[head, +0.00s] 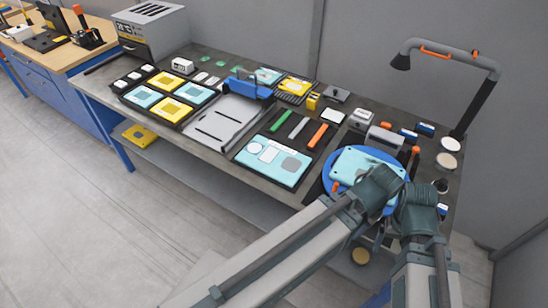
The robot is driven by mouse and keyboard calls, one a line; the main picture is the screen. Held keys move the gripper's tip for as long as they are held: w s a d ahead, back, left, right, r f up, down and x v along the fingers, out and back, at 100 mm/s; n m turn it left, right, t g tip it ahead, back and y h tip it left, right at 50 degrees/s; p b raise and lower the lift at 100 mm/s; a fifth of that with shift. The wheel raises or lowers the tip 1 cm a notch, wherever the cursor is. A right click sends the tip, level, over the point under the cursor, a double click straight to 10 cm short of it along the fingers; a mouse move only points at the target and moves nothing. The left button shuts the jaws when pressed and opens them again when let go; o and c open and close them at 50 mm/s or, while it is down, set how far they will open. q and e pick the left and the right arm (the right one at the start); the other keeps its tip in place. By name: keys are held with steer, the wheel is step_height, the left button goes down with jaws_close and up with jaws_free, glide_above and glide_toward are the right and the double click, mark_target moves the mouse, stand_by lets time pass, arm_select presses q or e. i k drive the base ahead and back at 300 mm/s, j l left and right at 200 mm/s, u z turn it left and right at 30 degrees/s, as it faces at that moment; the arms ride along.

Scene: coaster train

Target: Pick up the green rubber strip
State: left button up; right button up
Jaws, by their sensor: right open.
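The green rubber strip (281,120) lies on the dark tabletop near the middle of the bench, in the head view. It lies beside a grey strip (298,127) and an orange strip (318,136), just behind a light-blue board. Nothing is touching it from my arms. My right gripper (420,203) is open, at the right front of the bench, well away from the strip. My left arm reaches in to the round blue stand, and its gripper jaws are hidden behind the wrist, so their state does not show.
The round blue stand (330,172) carries a light-blue plate (365,166). A light-blue board (272,165) and a grey tray (222,122) lie near the front edge. A black lamp arm (474,105) rises at the right. A grey machine (150,38) stands at the far left.

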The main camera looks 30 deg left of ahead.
mark_target(281, 121)
steer(key=i+u, duration=0.15)
steer(key=u, duration=0.2)
steer(key=i+u, duration=0.1)
steer(key=u, duration=0.25)
steer(key=i+u, duration=0.15)
steer(key=u, duration=0.2)
